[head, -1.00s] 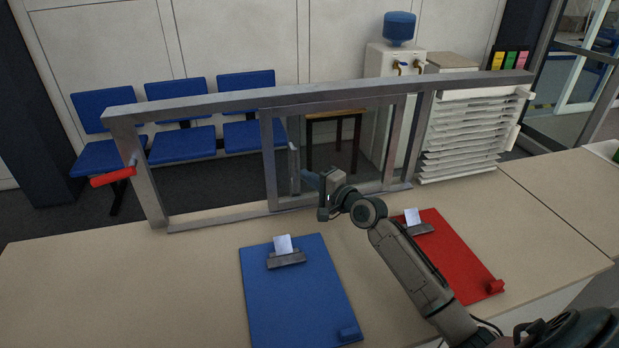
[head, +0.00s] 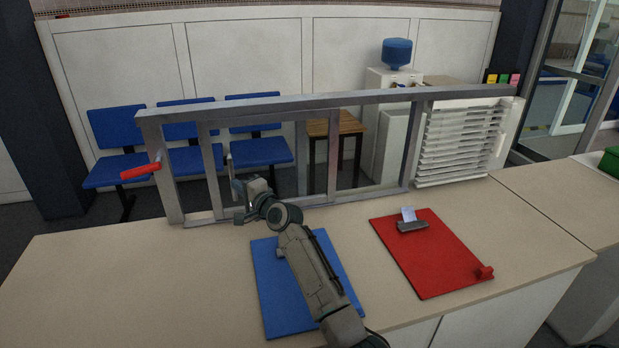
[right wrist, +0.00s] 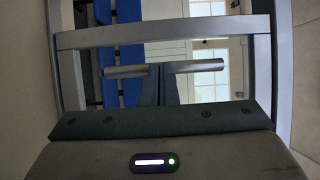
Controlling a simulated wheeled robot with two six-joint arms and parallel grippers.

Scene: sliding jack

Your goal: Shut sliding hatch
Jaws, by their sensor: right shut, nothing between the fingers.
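The metal hatch frame (head: 160,118) stands upright on the counter. Its sliding panel (head: 211,172) sits in the left and middle part, with a narrow gap between its left upright and the frame's left post. The panel's upright bar handle (head: 232,178) is near that left upright; it shows as a grey bar in the right wrist view (right wrist: 120,71). My right gripper (head: 238,188) is shut and empty, its fingertips (right wrist: 160,72) right at the bar; whether they touch is unclear. A red lever (head: 140,171) sticks out from the left post. My left gripper is not in view.
A blue clipboard (head: 276,300) lies under my right forearm and a red clipboard (head: 430,262) lies to its right on the counter (head: 120,280). A white tray stack (head: 462,140) stands at the frame's right end. The counter's left part is clear.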

